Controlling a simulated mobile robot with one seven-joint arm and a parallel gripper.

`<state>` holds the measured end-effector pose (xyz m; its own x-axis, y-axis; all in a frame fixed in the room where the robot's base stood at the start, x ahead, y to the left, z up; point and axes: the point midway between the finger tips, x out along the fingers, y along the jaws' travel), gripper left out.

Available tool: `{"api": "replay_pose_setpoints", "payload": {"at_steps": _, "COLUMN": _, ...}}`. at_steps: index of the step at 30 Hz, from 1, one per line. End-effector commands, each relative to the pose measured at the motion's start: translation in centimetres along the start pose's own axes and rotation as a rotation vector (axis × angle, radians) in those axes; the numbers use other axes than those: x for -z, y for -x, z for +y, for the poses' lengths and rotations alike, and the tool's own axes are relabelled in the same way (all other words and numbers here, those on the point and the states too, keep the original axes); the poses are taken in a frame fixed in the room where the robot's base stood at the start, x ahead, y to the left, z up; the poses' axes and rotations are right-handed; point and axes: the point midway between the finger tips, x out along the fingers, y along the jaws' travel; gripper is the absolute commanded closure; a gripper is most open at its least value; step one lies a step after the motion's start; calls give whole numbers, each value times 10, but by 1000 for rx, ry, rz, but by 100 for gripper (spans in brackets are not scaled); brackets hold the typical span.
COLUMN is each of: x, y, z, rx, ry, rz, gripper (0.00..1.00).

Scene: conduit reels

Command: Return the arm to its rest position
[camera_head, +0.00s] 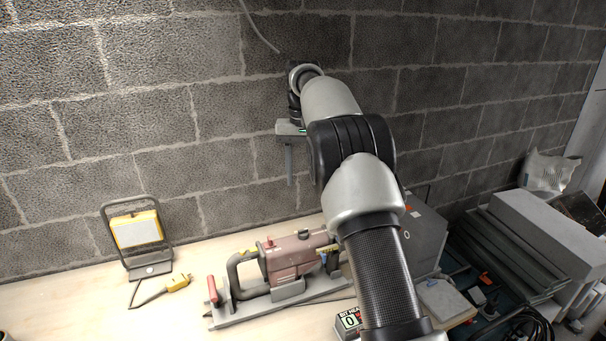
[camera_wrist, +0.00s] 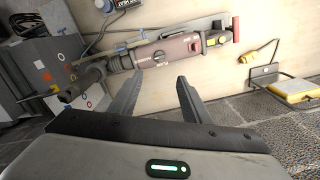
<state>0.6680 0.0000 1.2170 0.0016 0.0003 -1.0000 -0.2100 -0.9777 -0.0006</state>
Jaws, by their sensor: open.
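My arm reaches up from the lower right of the head view toward the block wall, bent at its black joint. My gripper (camera_head: 290,165) is at the arm's far end, in front of the wall and above the workbench, pointing down. In the wrist view its two fingers (camera_wrist: 157,95) stand apart with nothing between them. A red and grey power tool (camera_head: 292,258) lies on the bench below the gripper. The tool also shows in the wrist view (camera_wrist: 165,50), beyond the fingertips and apart from them.
The block wall (camera_head: 220,100) stands close behind the gripper. A work light (camera_head: 137,232) with a yellow plug (camera_head: 178,283) is on the pale bench (camera_head: 90,305) at left. A grey box (camera_head: 424,240) stands right of the tool. Stacked grey boxes and clutter (camera_head: 535,240) fill the right side.

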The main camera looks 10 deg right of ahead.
Motion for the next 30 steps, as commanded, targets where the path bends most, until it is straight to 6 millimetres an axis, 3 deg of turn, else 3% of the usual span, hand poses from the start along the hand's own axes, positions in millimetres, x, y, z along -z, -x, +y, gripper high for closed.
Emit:
{"api": "replay_pose_setpoints", "payload": {"at_steps": 8, "x": -4, "y": 8, "z": 2, "rx": 4, "ry": 0, "rz": 8, "gripper": 57}}
{"api": "replay_pose_setpoints", "payload": {"at_steps": 11, "x": -16, "y": 32, "z": 6, "rx": 15, "ry": 4, "rz": 35, "gripper": 57}}
{"api": "replay_pose_setpoints", "payload": {"at_steps": 14, "x": -42, "y": 66, "z": 15, "rx": 31, "ry": 13, "rz": 79, "gripper": 57}}
{"api": "replay_pose_setpoints", "payload": {"at_steps": 18, "x": -96, "y": 107, "z": 28, "rx": 53, "ry": 37, "rz": 150, "gripper": 57}}
{"api": "replay_pose_setpoints", "payload": {"at_steps": 22, "x": -154, "y": 129, "z": 39, "rx": 68, "ry": 66, "rz": 218, "gripper": 57}}
{"api": "replay_pose_setpoints", "payload": {"at_steps": 26, "x": -217, "y": 135, "z": 51, "rx": 74, "ry": 99, "rz": 287, "gripper": 57}}
{"api": "replay_pose_setpoints", "payload": {"at_steps": 30, "x": -285, "y": 122, "z": 63, "rx": 74, "ry": 138, "rz": 361, "gripper": 57}}
